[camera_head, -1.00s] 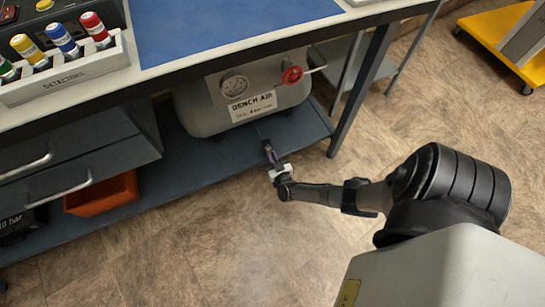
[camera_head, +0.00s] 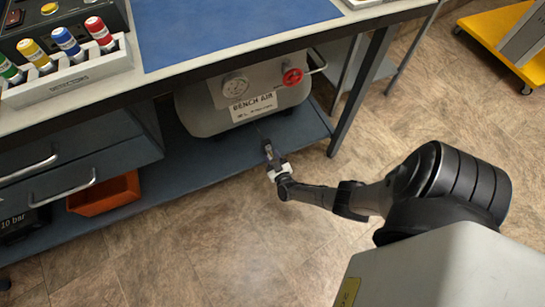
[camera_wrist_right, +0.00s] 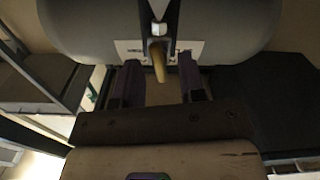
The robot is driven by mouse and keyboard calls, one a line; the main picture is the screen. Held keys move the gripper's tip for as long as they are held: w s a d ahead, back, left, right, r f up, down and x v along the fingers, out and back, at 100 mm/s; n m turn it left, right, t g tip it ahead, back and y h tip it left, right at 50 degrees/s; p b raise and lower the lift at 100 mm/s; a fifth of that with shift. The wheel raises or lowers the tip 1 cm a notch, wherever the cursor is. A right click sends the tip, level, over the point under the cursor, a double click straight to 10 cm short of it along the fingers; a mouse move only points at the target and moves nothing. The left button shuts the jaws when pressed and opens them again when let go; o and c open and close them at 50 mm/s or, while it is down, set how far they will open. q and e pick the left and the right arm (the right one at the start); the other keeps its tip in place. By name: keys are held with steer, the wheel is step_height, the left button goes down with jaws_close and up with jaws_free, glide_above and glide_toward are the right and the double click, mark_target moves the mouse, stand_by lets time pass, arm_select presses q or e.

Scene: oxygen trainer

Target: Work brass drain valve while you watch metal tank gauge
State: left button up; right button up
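The grey metal tank (camera_head: 195,112) lies on the shelf under the bench, with a "BENCH AIR" label. Its round gauge (camera_head: 235,86) faces out on the front; the needle is too small to read. In the right wrist view the brass drain valve lever (camera_wrist_right: 160,66) hangs under the tank (camera_wrist_right: 85,25), below a pale hex fitting (camera_wrist_right: 159,29). My right gripper (camera_head: 268,148) is low in front of the tank. Its two fingers (camera_wrist_right: 158,84) stand apart, one on each side of the lever, with visible gaps. The valve cannot be made out in the head view. My left gripper is out of view.
A red knob (camera_head: 293,76) sits at the tank's upper right. The bench edge (camera_head: 250,52) overhangs the tank. An orange bin (camera_head: 104,194) and drawers (camera_head: 75,150) are to the left. A bench leg (camera_head: 358,90) stands to the right. The floor in front is clear.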

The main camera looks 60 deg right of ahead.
steer(key=p+v, duration=0.4)
steer(key=v, duration=1)
steer(key=shift+p, duration=0.3)
steer(key=shift+w, duration=0.15)
stand_by(1.3)
stand_by(0.7)
stand_by(0.7)
steer(key=shift+c, duration=0.2)
stand_by(0.3)
